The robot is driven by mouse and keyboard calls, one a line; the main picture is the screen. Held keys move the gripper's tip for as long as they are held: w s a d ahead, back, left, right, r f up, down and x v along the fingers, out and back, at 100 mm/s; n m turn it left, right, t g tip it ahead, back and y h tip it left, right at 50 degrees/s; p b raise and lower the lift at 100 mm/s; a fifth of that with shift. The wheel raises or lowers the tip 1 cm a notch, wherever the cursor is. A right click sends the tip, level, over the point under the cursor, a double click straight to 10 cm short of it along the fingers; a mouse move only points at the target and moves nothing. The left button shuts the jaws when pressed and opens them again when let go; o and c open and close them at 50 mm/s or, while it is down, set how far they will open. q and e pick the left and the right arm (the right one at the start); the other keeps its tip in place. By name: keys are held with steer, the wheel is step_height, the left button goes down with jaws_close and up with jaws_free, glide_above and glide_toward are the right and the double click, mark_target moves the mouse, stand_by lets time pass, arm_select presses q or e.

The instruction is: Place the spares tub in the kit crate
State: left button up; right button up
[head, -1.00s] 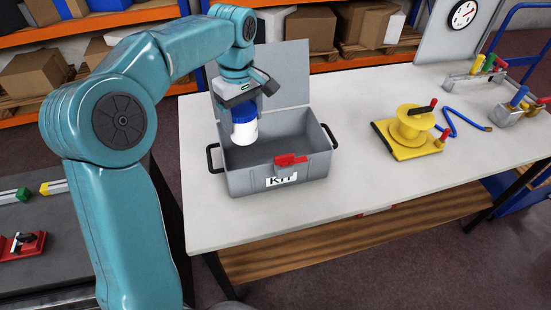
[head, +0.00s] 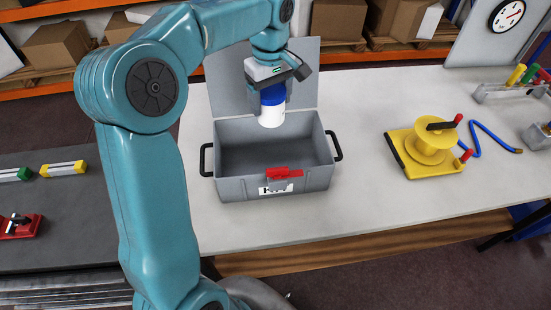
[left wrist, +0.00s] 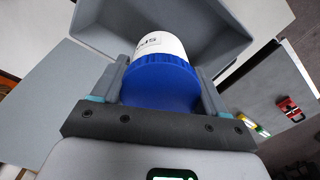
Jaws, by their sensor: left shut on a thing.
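The spares tub (head: 270,115) is white with a blue lid. My left gripper (head: 271,88) is shut on it from above, around the lid, and the tub hangs upright over the kit crate. The kit crate (head: 232,187) is grey and open, with its lid raised at the back, black side handles and a red latch at the front. In the left wrist view the tub's blue lid (left wrist: 160,82) sits between both fingers, with the crate (left wrist: 115,30) beyond it. The crate floor in view looks empty. My right gripper is not in view.
A yellow reel (head: 430,145) with a blue hose (head: 490,135) stands on the white table (head: 370,200) right of the crate. A dark bench (head: 60,225) at the left holds a red clamp (head: 20,226). Shelves with boxes stand behind.

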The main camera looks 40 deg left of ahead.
arm_select(q)
steer(key=f, duration=1.2)
steer(key=f+p, duration=0.1)
steer(key=f, duration=0.6)
steer(key=shift+s+d+f, duration=0.1)
steer(key=shift+s, duration=0.2)
steer(key=shift+s+d, duration=0.1)
steer(key=shift+s, duration=0.05)
steer(key=shift+f, duration=0.1)
steer(key=o, duration=1.1)
